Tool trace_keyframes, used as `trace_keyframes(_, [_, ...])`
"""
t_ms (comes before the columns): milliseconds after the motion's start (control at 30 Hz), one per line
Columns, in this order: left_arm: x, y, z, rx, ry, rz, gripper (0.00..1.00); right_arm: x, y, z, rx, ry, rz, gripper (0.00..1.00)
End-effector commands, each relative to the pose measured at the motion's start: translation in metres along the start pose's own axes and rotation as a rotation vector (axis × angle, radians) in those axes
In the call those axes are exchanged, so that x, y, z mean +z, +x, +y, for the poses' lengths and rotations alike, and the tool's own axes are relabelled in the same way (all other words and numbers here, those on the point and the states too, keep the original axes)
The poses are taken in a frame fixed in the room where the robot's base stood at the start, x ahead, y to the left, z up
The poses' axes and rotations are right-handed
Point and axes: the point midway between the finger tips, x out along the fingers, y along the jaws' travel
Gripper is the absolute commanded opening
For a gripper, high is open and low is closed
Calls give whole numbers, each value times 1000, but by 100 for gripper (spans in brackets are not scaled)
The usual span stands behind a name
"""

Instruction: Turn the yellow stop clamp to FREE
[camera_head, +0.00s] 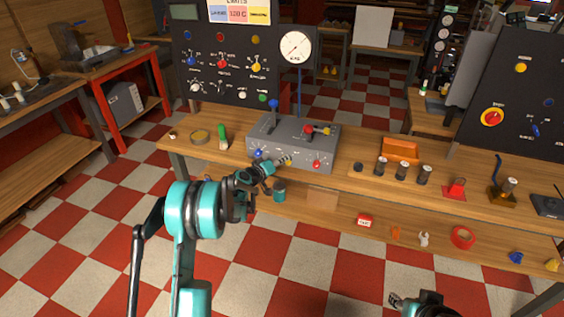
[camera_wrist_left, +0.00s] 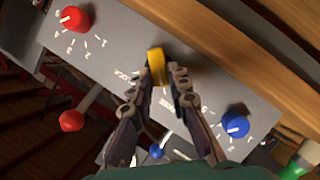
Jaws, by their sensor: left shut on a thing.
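The yellow stop clamp (camera_wrist_left: 156,66) is on the front face of the grey control box (camera_head: 265,131), between a red knob and a blue knob. In the left wrist view my left gripper (camera_wrist_left: 164,82) is shut on the clamp, one finger on each side. A LOCK label shows left of the fingers; another label between the fingers is partly hidden. In the head view the left gripper (camera_head: 285,161) reaches the box front, with a bit of yellow beside it. My right gripper (camera_head: 396,300) is low at the bottom, away from the box; its jaw state is unclear.
The red knob (camera_wrist_left: 76,18) and blue knob (camera_wrist_left: 235,125) flank the clamp closely. Levers stand on the box, one with a blue handle (camera_head: 273,104).

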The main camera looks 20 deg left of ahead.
Motion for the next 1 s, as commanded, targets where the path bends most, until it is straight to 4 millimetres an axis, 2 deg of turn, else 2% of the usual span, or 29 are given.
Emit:
trace_keyframes(533, [1,0,-1,9,-23,-2,0,0,0,0,0,0,0,40])
trace_keyframes(567, [1,0,-1,9,-23,-2,22,0,0,0,0,0,0,40])
trace_keyframes(600, [1,0,-1,9,-23,-2,33,0,0,0,0,0,0,40])
trace_keyframes(633, [1,0,-1,9,-23,-2,38,0,0,0,0,0,0,40])
trace_keyframes(1000, [0,-5,-1,8,-22,0,38,0,0,0,0,0,0,40])
